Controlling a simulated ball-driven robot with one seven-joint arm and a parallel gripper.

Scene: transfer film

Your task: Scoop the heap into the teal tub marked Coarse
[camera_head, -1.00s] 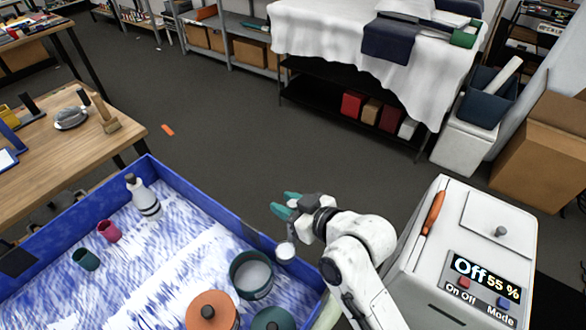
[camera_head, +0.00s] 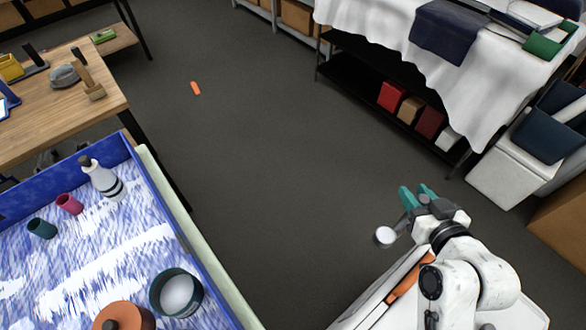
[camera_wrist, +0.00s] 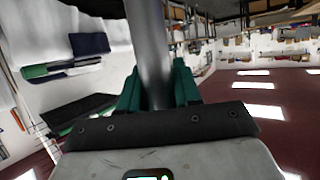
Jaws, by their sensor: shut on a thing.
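My gripper (camera_head: 418,197) has teal fingers shut on the handle of a scoop (camera_head: 385,237). The scoop's round white bowl hangs beside the fingers, clear of the tray's right side. In the wrist view the scoop's grey handle (camera_wrist: 150,55) stands between the teal fingers. I cannot tell whether the pale bowl is filled. A teal tub (camera_head: 176,293) with white stuff inside stands in the blue tray at lower right; no Coarse label is readable. White streaked material (camera_head: 110,258) covers the tray floor; I cannot make out a distinct heap.
The blue tray (camera_head: 188,222) also holds a white bottle (camera_head: 102,180), a pink cup (camera_head: 69,204), a small teal cup (camera_head: 42,228) and an orange-brown lid (camera_head: 124,316). A white box with an orange handle (camera_head: 410,283) lies under my arm. Open floor stretches beyond.

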